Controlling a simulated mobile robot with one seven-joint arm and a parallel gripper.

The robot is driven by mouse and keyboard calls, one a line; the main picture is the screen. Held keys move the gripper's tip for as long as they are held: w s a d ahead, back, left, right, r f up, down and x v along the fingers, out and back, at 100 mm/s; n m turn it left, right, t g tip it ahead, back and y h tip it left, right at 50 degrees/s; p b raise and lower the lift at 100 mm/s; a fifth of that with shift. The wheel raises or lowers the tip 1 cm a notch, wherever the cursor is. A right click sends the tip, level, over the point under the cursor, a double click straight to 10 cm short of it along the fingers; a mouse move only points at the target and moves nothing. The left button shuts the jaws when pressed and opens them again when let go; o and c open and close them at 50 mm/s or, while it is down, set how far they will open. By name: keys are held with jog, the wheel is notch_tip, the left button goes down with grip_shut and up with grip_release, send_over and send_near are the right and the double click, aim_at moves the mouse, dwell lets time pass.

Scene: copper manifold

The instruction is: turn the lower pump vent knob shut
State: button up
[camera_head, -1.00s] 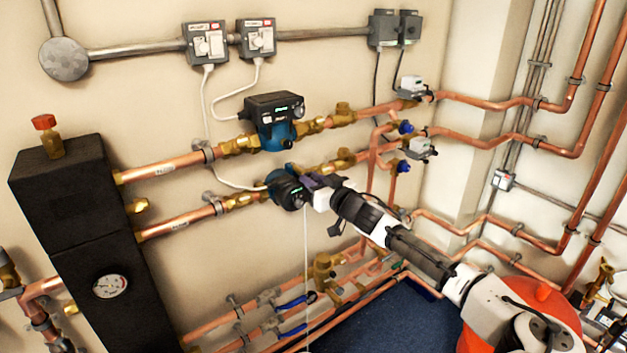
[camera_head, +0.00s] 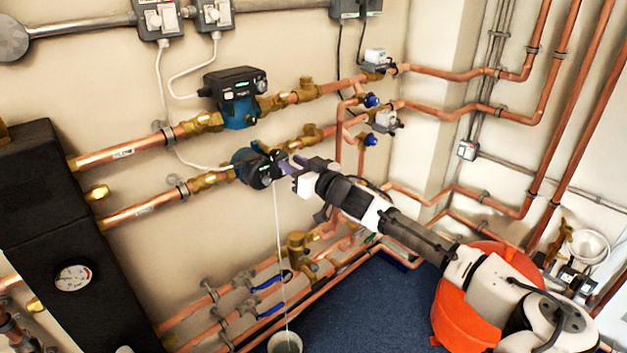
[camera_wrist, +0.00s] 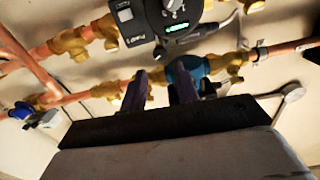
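The lower pump (camera_head: 252,170), with a dark round front, sits on the lower of two copper pipes in the head view. My gripper (camera_head: 283,163) is just right of its front; whether they touch is unclear. In the wrist view my gripper (camera_wrist: 160,90) shows two purple fingers apart, nothing held between them. The lower pump's black face (camera_wrist: 145,22) with a lit green display is above the fingers there. A grey knob (camera_wrist: 174,6) on this face is cut by the top edge; the fingers are off it. A thin pale stream (camera_head: 281,250) runs down from the pump.
The stream reaches a bucket (camera_head: 285,342) on the blue floor. Blue-handled valves (camera_head: 268,284) and low pipes lie below. A black unit (camera_head: 45,200) stands left.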

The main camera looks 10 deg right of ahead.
jog(key=b+v, duration=0.1)
jog(key=v, duration=0.7)
jog(key=shift+b, duration=0.3)
jog(key=shift+o, duration=0.3)
